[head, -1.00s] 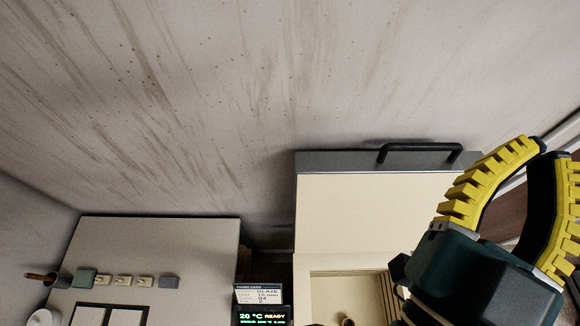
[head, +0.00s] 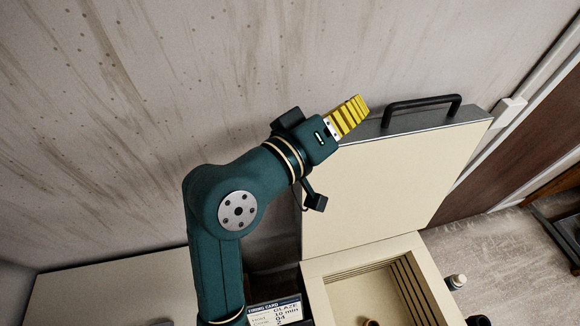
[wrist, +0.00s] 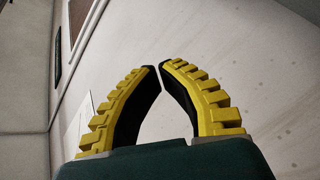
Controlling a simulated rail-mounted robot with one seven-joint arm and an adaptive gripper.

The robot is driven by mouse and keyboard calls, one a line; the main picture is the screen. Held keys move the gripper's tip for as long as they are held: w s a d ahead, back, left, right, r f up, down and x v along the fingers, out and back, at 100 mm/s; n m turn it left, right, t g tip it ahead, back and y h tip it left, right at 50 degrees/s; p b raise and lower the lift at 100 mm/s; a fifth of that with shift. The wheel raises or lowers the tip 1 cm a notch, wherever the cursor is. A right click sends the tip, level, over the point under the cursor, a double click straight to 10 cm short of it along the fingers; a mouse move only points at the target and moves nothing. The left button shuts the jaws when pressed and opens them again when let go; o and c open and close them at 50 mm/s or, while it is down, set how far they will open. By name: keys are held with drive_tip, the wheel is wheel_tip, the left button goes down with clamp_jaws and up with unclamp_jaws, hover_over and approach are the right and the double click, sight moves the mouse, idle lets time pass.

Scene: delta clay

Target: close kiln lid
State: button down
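The kiln lid (head: 395,175) stands open and upright behind the kiln (head: 432,285) in the head view. Its cream inner face shows, with a grey top edge and a black bar handle (head: 422,103) on that edge. My gripper (head: 362,104) is by the lid's upper left corner, left of the handle and apart from it. Its yellow fingers point up and right. In the wrist view, the fingertips (wrist: 160,66) nearly meet with nothing between them. The lid's hinge is not clearly visible.
The kiln chamber is open, with a small brown item (head: 370,322) at the bottom edge of view. A firing card (head: 275,311) stands left of the kiln. The stained wall (head: 130,110) rises behind. Floor shows at right, with a small bottle (head: 456,282) beside the kiln.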

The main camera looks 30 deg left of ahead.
drive_tip(key=s+a+f+n+g+h+b, duration=0.1)
drive_tip(key=s+a+f+n+b, duration=0.25)
drive_tip(key=a+f, duration=0.6)
drive_tip(key=s+a+f+n+g+h+b, duration=0.15)
drive_tip(key=a+f+n, duration=0.25)
drive_tip(key=a+f, duration=0.55)
drive_tip(key=s+d+f+x, duration=0.1)
drive_tip(key=d+x, duration=0.1)
drive_tip(key=x, duration=0.9)
drive_tip(key=shift+f+t+p, duration=0.15)
drive_tip(key=shift+t+p, duration=0.2)
drive_tip(key=shift+s+m, duration=0.2)
drive_tip(key=shift+m, duration=0.05)
